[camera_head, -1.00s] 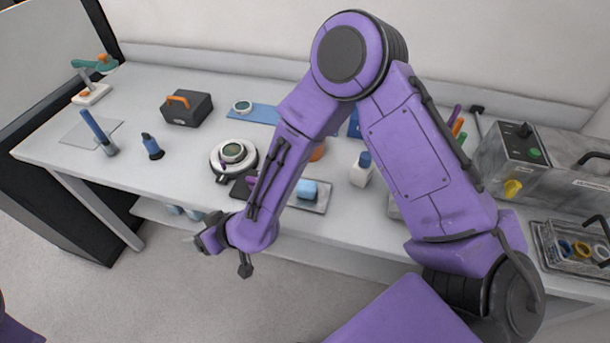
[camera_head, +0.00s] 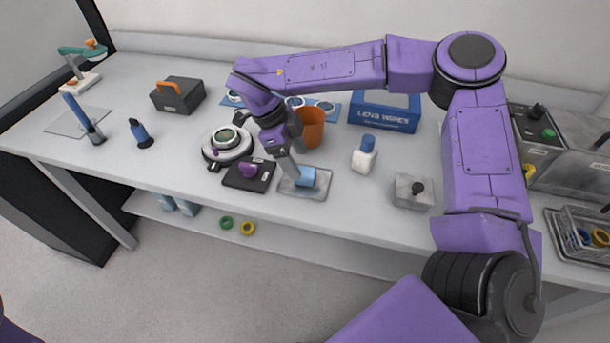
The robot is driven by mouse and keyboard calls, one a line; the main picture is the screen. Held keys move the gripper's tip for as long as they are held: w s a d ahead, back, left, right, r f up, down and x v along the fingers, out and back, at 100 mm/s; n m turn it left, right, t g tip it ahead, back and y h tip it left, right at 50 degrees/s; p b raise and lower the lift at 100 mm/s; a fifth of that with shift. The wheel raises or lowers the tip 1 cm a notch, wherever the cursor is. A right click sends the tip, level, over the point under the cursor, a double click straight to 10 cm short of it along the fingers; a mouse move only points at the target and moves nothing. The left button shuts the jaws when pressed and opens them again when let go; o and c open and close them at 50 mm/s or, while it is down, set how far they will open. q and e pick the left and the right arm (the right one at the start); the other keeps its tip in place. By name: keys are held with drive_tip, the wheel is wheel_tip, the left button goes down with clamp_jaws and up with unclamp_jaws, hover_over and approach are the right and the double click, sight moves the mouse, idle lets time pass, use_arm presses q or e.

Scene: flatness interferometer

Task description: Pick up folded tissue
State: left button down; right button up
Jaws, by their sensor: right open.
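The folded tissue looks to be the small light-blue block (camera_head: 308,178) on a flat grey tray (camera_head: 318,194) near the front edge of the bench. My left gripper is not in view.
A black block with a purple knob (camera_head: 249,175) lies just left of the tray. A round stage (camera_head: 227,146), an orange cup (camera_head: 311,128), a white bottle with blue cap (camera_head: 364,155), a blue lens wipes box (camera_head: 385,113) and a grey block (camera_head: 414,192) stand around.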

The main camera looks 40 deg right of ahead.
sight(305, 171)
drive_tip(key=x, duration=0.4)
drive_tip(key=p+x, duration=0.1)
drive_tip(key=x, duration=0.1)
drive_tip(key=shift+w+d, duration=0.3)
drive_tip(key=c, duration=1.1)
